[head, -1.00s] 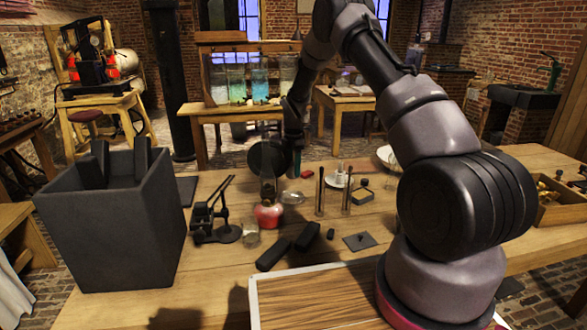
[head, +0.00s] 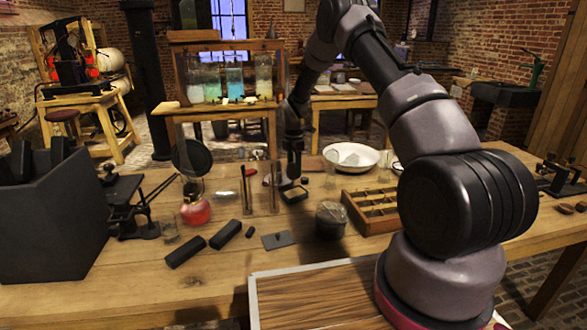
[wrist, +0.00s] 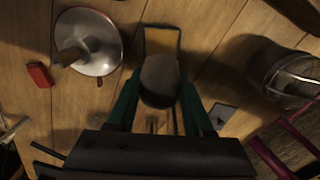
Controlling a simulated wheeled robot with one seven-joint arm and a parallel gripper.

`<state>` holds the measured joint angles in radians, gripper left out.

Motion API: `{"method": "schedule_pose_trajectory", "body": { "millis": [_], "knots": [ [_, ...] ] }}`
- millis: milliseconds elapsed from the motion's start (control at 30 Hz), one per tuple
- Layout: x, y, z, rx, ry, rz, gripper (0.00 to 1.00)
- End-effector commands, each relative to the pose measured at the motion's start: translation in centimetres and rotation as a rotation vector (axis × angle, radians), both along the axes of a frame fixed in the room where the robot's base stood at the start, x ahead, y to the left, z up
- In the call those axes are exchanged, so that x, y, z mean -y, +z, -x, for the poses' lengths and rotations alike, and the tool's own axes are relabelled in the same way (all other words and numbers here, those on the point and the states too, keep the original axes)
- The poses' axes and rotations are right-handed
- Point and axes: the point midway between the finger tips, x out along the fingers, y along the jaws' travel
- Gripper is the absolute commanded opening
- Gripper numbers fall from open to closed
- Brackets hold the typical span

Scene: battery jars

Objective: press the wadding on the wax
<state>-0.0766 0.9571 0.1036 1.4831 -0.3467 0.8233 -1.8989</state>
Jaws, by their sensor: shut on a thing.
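My gripper (head: 294,168) points down over a small shallow tray (head: 294,194) with a yellowish fill, which I take to be the wax (wrist: 162,42). In the wrist view its green fingers (wrist: 160,100) are shut on a dark grey rounded lump (wrist: 160,78), seemingly the wadding. The lump covers the near part of the tray, whose far rim shows beyond it. I cannot tell whether the lump touches the wax.
Close by on the table stand upright glass plates (head: 230,192), a red-based lamp (head: 195,207), a dark-filled jar (head: 330,219) and a compartmented wooden box (head: 375,209). Dark bars (head: 225,234) and a flat grey plate (head: 278,240) lie in front. A white bowl (head: 350,156) stands behind.

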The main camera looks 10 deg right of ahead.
Motion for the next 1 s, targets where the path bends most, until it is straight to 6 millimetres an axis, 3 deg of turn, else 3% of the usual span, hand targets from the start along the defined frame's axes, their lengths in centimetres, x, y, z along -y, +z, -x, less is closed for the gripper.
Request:
{"method": "schedule_pose_trajectory", "body": {
  "millis": [600,1000],
  "knots": [
    [0.0,-5.3,0.0,-0.001,-0.001,-0.001,0.07],
    [0.0,-6.0,0.0,0.0,-0.001,-0.001,0.07]
  ]
}}
